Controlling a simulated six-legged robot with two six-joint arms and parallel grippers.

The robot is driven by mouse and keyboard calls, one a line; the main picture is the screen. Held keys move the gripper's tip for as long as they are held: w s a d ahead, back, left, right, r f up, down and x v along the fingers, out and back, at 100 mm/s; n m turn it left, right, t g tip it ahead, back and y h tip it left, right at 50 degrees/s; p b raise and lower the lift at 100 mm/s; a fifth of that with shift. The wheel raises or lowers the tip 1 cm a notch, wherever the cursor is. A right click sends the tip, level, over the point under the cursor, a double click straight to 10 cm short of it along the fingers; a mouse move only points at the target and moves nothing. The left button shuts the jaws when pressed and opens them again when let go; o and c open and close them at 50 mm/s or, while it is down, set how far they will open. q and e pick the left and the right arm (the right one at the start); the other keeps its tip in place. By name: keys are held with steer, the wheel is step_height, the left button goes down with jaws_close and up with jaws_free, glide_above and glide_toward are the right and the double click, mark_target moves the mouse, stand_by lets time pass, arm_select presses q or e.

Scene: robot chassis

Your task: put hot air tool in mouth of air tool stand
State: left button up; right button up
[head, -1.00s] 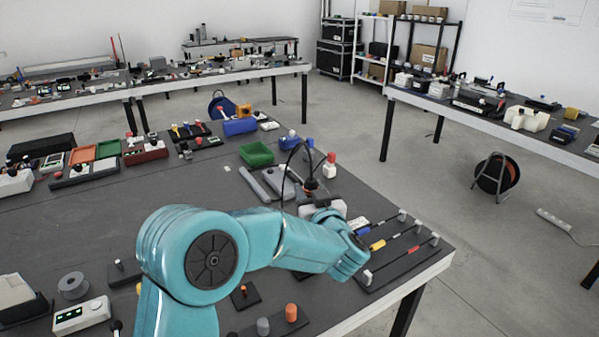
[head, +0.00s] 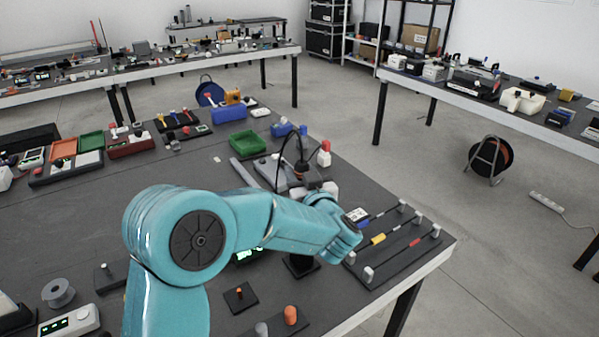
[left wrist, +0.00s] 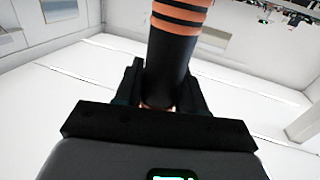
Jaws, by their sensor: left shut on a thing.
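My left arm reaches across the dark table from the lower left. The left gripper (head: 312,184) is partly hidden behind its wrist. It is shut on the hot air tool (head: 299,168), whose black cable loops above it. In the left wrist view, the black fingers (left wrist: 160,85) are around the tool's black cylinder with orange bands (left wrist: 177,45). A black base (head: 301,266) under the forearm may be the air tool stand; its upper part is hidden, so I cannot tell whether it has a mouth. My right gripper is out of view.
A rack of coloured rods (head: 395,242) lies right of the wrist at the table edge. A green bin (head: 250,142) and a red-capped white bottle (head: 324,153) stand behind the tool. A green display (head: 248,256) shows below the forearm. Small pegs stand in front.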

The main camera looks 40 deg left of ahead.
arm_select(q)
steer(key=shift+s+d+f+b, duration=0.2)
steer(key=shift+d+b, duration=0.05)
steer(key=shift+b, duration=0.15)
step_height(320, 180, down, 4)
steer(key=b, duration=0.2)
steer(key=shift+w+a+r+b, duration=0.1)
steer(key=shift+r+b, duration=0.05)
steer(key=shift+b, duration=0.2)
steer(key=shift+f, duration=0.3)
steer(key=shift+f+b, duration=0.5)
steer(key=shift+r, duration=0.1)
steer(key=shift+f+b, duration=2.65)
steer(key=shift+f, duration=0.95)
steer(key=o, duration=1.1)
steer(key=shift+c, duration=0.2)
